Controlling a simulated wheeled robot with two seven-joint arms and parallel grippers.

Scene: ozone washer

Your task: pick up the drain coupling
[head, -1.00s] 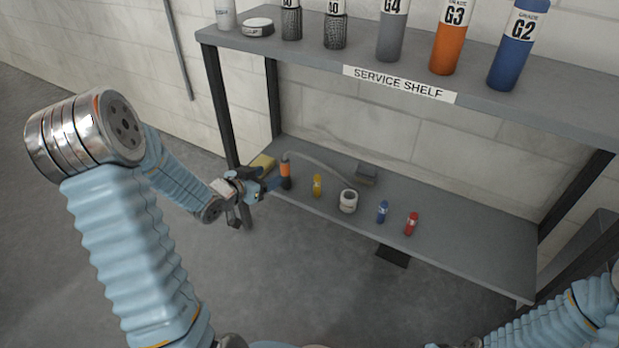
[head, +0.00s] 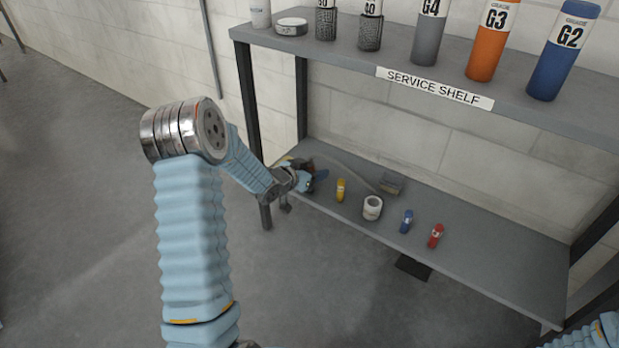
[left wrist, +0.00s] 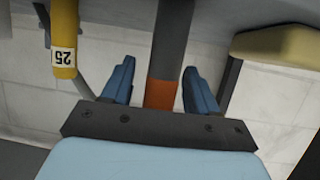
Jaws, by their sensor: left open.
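The drain coupling (left wrist: 172,38), a dark grey upright cylinder with an orange band, shows in the left wrist view between the two blue fingers of my left gripper (left wrist: 158,85). The fingers are open, with a visible gap on each side of it. In the head view my left gripper (head: 316,178) is at the left end of the lower shelf and hides most or all of the coupling. A grey hose (head: 350,168) runs right from there along the shelf. My right gripper is out of view.
On the lower shelf (head: 480,252) stand a yellow bottle (head: 341,190), a white roll (head: 372,207), a blue bottle (head: 406,221) and a red bottle (head: 436,236). A grey block (head: 392,184) lies behind. The upper shelf (head: 340,58) overhangs.

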